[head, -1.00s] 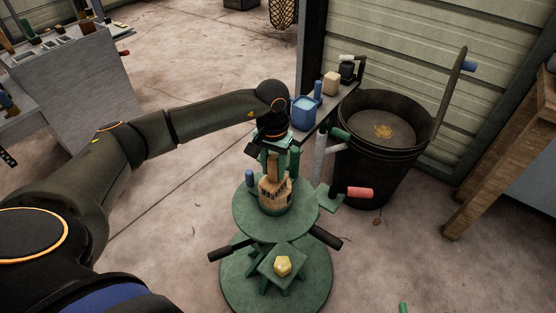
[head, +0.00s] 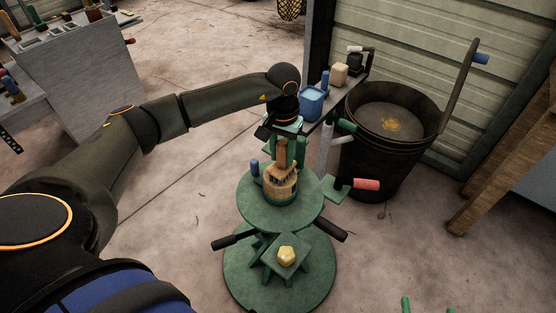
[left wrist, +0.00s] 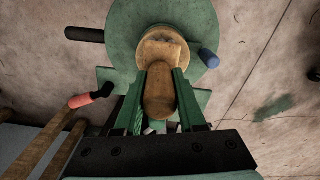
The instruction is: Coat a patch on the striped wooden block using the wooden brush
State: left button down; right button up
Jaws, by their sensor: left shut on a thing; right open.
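The striped wooden block (head: 281,186) stands upright on the round green stand top (head: 252,211), with dark markings around its side. My left gripper (head: 284,160) is directly above it, shut on the wooden brush (head: 282,150), which hangs down toward the block's top. In the left wrist view the brush (left wrist: 158,92) sits between the green fingers, with the tan block (left wrist: 163,48) just beyond it. I cannot tell whether the bristles touch the block. My right gripper (head: 420,307) shows only as two separated green fingertips at the bottom edge, open.
A blue container (head: 311,103) stands on a narrow shelf behind the stand. A large black bucket (head: 388,150) is to the right. A blue peg (head: 255,168), black handles and a red-handled lever (head: 366,184) surround the stand top.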

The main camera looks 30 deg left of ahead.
pick_arm(q)
jog(key=shift+w+d+b, duration=0.1)
jog(key=shift+w+b, duration=0.55)
jog(key=shift+w, duration=0.6)
jog(key=shift+s+p, duration=0.75)
jog(key=shift+s, duration=0.7)
jog(key=shift+s+p, duration=0.35)
jog(key=shift+s, duration=0.8)
jog(key=shift+r+p, duration=0.5)
jog(key=shift+r, duration=0.35)
